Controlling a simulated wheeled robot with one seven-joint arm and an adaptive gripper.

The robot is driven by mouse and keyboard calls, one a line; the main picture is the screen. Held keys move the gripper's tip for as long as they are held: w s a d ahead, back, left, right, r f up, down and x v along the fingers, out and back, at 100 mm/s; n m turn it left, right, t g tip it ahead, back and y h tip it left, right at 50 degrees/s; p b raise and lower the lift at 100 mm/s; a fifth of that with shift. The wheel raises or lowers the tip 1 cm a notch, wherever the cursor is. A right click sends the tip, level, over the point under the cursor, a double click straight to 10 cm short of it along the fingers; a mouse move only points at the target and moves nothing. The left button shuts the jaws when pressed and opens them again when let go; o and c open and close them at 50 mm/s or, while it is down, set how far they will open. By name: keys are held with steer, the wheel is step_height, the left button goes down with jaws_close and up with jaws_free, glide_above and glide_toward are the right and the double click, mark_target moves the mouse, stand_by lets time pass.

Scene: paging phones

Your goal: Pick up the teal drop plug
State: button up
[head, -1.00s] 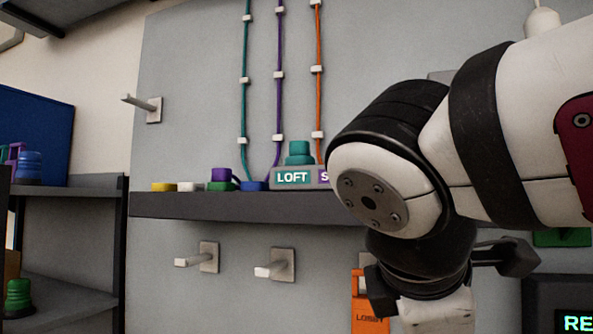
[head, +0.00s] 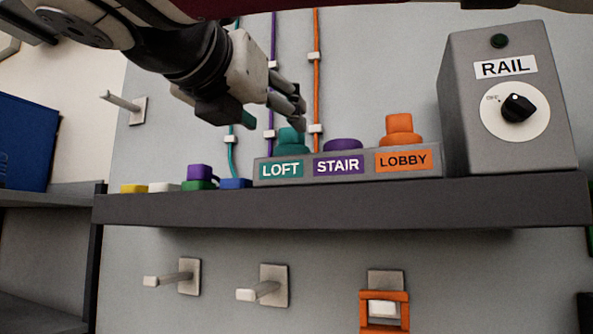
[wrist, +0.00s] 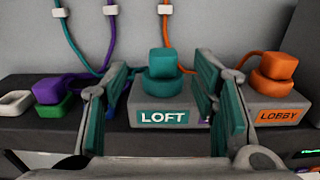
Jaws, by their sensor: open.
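The teal drop plug (head: 291,139) stands upright at the LOFT label, at the left end of a grey labelled block (head: 369,163) on the shelf. My gripper (head: 272,112) is open and empty, just above and left of the plug in the head view. One fingertip overlaps the plug's top there; I cannot tell whether they touch. In the wrist view the teal plug (wrist: 162,64) shows upright between the two spread fingers, beyond them. Its teal cord runs down the wall behind. My right finger hides most of the STAIR place in the wrist view.
Left on the shelf (head: 330,202) are a purple plug on a green base (head: 198,177) and blue, white and yellow pieces. The RAIL box (head: 506,100) stands right. Pegs project below.

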mark_target(287, 128)
steer(key=x, duration=0.7)
steer(key=shift+w+d+f, duration=0.15)
steer(key=shift+d, duration=0.15)
jaws_close()
steer(key=shift+r, duration=0.85)
steer(key=shift+r+p, duration=0.35)
steer(key=shift+r, duration=0.6)
steer(key=s+d+r, duration=0.1)
steer(key=s+d, duration=0.9)
steer(key=s, duration=0.2)
steer(key=shift+s+r+b, duration=0.2)
steer(key=shift+b, duration=0.1)
steer(key=shift+d+r, duration=0.1)
steer(key=shift+r, duration=0.05)
